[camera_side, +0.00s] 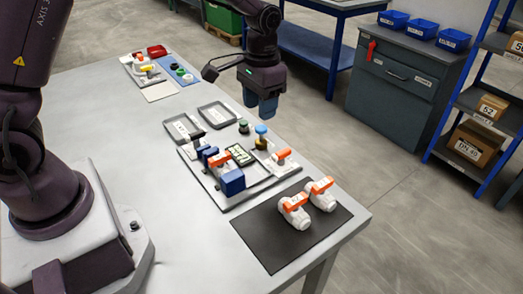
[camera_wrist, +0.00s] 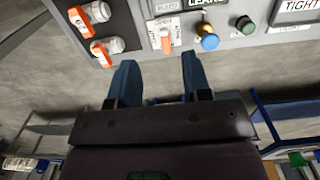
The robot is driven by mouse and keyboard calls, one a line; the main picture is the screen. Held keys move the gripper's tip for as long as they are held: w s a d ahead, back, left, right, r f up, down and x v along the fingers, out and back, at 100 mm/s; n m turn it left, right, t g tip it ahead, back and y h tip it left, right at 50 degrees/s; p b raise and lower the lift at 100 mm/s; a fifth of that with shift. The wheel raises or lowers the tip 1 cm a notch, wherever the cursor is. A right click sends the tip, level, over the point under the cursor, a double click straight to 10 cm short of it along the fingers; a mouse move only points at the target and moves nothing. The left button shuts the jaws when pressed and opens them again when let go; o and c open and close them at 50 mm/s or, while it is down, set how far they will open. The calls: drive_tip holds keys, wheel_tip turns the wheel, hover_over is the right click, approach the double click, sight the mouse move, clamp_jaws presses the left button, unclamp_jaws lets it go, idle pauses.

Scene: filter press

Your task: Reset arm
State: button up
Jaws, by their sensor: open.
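My gripper (camera_side: 262,104) hangs above the far side of the table, beyond the grey trays and the valve board. In the wrist view my gripper (camera_wrist: 155,75) shows two blue fingers spread apart with nothing between them. The valve board (camera_side: 226,205) lies on the table with a blue block (camera_side: 231,182), orange-handled valves and a blue knob (camera_side: 261,130). The blue knob also shows in the wrist view (camera_wrist: 210,42). My gripper touches none of these.
Two white valves with orange handles (camera_side: 293,211) (camera_side: 320,194) rest on a black mat (camera_side: 270,240) at the near table end. Two grey trays (camera_side: 214,116) lie behind the board. A grey cabinet (camera_side: 395,85) and blue shelving (camera_side: 470,100) stand beyond open floor.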

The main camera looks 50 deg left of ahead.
drive_tip(key=s+r+t, duration=0.3)
drive_tip(key=s+r, duration=0.4)
drive_tip(key=s, duration=0.3)
drive_tip(key=s+r+t, duration=0.3)
drive_tip(key=s+r, duration=0.5)
drive_tip(key=s, duration=0.3)
drive_tip(key=shift+a+r, duration=0.2)
drive_tip(key=shift+r, duration=0.05)
idle(1.2)
